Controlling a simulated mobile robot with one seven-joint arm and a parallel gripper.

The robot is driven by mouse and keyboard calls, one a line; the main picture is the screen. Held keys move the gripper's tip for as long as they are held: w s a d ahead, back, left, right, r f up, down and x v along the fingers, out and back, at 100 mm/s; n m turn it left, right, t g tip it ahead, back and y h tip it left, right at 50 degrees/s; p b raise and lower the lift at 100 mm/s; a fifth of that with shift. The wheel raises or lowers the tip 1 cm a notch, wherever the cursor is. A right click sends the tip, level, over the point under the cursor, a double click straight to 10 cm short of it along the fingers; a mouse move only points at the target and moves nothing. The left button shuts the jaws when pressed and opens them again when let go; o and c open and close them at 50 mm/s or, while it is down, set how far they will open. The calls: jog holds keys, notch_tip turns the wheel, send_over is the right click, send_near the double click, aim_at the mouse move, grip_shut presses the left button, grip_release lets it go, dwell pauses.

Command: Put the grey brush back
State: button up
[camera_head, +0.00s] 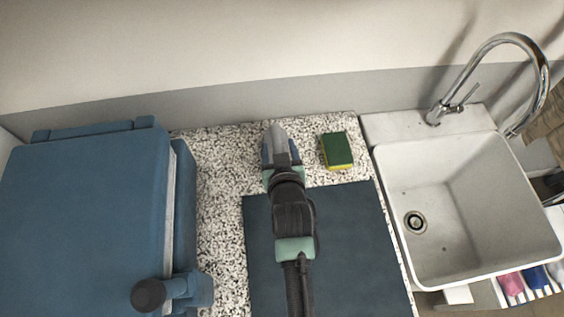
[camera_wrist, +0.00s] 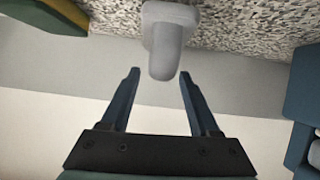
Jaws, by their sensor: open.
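The grey brush (camera_head: 276,138) is at the back of the speckled counter, in front of the wall. In the wrist view the grey brush (camera_wrist: 168,38) shows as a smooth grey piece with a rounded end, coming in from the top edge. The rest of it is out of that frame. My gripper (camera_head: 280,152) is at the brush in the head view and partly covers it. In the wrist view my gripper (camera_wrist: 159,74) is open, with the rounded end between its two blue fingertips. A gap shows on both sides of the grey piece.
A green and yellow sponge (camera_head: 337,150) lies just right of my gripper. A dark mat (camera_head: 350,230) lies under my arm. A large blue machine (camera_head: 85,210) stands left. A white sink (camera_head: 465,200) with a chrome tap (camera_head: 500,45) is right.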

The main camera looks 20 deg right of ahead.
jog(key=v, duration=0.8)
jog(key=shift+a, duration=0.1)
dwell(0.3)
